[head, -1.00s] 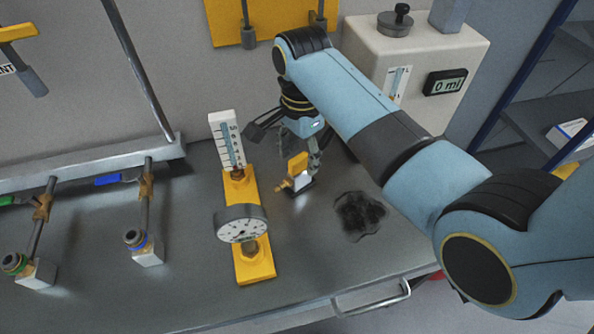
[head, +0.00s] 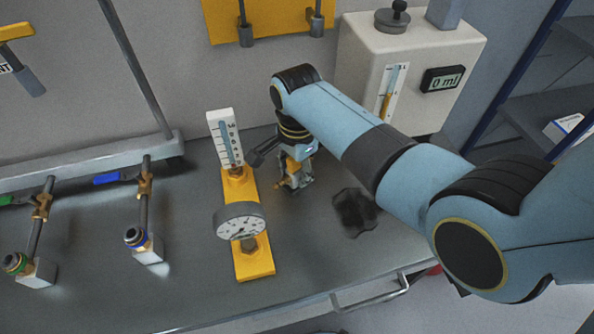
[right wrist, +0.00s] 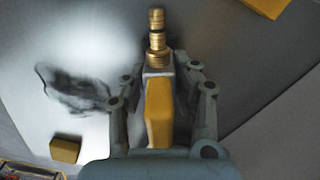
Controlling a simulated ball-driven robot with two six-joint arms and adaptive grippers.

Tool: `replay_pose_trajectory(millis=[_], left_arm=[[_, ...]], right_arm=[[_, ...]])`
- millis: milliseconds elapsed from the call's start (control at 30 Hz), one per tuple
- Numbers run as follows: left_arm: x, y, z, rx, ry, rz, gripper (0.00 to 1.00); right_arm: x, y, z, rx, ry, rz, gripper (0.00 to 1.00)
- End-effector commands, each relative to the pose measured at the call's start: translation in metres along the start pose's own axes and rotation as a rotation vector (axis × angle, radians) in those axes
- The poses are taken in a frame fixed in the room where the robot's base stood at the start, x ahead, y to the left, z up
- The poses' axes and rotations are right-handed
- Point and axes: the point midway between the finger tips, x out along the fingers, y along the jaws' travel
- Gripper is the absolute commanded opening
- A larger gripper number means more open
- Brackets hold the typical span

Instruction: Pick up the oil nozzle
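The oil nozzle, a yellow body with a grey metal block and a stepped brass tip, stands on the bench in the head view (head: 293,166), partly hidden by my right gripper. It shows clearly in the right wrist view (right wrist: 158,105), brass tip toward the top. My right gripper (right wrist: 163,78) is lowered around it, one finger on each side. Narrow gaps appear between the fingers and the yellow body, so it looks open. In the head view the right gripper (head: 282,160) hides most of the contact area. My left gripper is not in view.
A yellow plate with a thermometer (head: 226,138) and a dial gauge (head: 240,222) stands just left of the nozzle. A dark patch (head: 354,212) lies to its right. Behind is a beige dispenser (head: 420,60) reading 0 ml. Two valved pipes (head: 146,240) stand further left.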

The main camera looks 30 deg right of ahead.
Motion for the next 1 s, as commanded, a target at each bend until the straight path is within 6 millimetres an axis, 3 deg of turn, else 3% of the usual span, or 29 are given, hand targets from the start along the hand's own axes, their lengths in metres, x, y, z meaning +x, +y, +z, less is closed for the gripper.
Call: replay_pose_trajectory(millis=[33, 167, 567, 767, 1000], left_arm=[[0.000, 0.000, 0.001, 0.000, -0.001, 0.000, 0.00], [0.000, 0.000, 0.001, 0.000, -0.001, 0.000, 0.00], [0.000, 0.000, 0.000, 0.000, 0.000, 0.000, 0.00], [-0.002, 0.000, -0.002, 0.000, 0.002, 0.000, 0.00], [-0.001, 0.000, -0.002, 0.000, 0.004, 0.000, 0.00]], right_arm=[[0.000, 0.000, 0.000, 0.000, 0.000, 0.000, 0.17], [0.000, 0.000, 0.000, 0.000, 0.000, 0.000, 0.00], [-0.004, -0.001, 0.000, 0.000, 0.001, -0.002, 0.00], [-0.029, -0.001, 0.000, 0.000, 0.001, -0.005, 0.00], [-0.074, -0.001, 0.000, 0.000, 0.000, -0.005, 0.00]])
